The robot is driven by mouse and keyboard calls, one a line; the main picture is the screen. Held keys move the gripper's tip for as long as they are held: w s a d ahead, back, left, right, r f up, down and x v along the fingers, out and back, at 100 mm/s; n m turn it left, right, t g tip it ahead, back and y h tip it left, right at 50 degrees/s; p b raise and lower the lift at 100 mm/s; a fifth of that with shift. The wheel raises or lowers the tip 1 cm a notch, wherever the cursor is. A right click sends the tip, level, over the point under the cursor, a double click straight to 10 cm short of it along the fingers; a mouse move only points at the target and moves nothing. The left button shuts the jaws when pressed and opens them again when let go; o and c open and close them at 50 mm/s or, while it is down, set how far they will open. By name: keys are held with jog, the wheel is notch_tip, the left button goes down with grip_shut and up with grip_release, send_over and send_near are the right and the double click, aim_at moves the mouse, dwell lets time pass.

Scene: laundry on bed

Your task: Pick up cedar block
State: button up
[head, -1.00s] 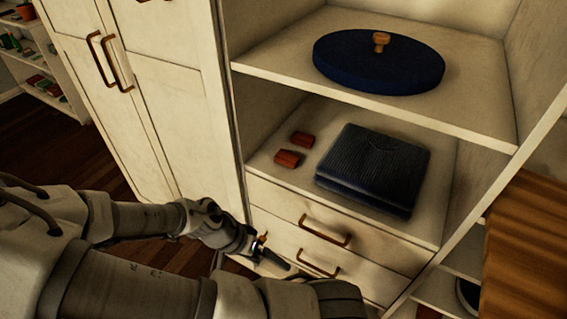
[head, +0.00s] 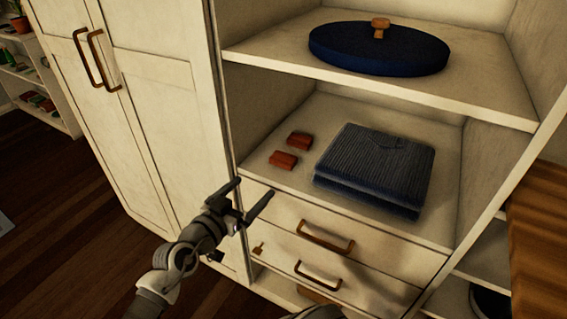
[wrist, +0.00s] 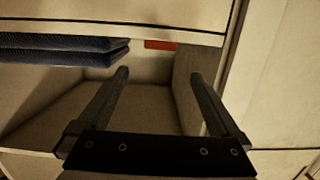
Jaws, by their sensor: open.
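Two small reddish-brown blocks, which look like the cedar blocks, lie on the lower cupboard shelf in the head view. One block (head: 284,160) is near the shelf's front edge, and the other block (head: 299,141) is a little behind it. My gripper (head: 255,187) is open and empty, in front of the shelf edge and just below and left of the nearer block in the picture. In the wrist view my gripper's fingers (wrist: 159,75) are spread apart. A strip of a red block (wrist: 160,45) shows beyond them, partly cut off by a pale board edge.
A folded blue cloth (head: 374,170) lies right of the blocks. A round dark-blue item with a wooden knob (head: 378,48) sits on the upper shelf (head: 480,98). Drawers with handles (head: 326,238) are below, and a closed door (head: 150,120) stands left.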

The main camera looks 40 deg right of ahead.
jog(key=b, duration=0.1)
send_near(280, 161)
jog(key=x, duration=0.5)
jog(key=shift+s+d+f, duration=0.1)
jog(key=shift+d+f, duration=0.1)
jog(key=shift+b+x, duration=1.1)
jog(key=shift+x, duration=2.2)
jog(key=shift+r, duration=0.15)
jog(key=c, duration=1.1)
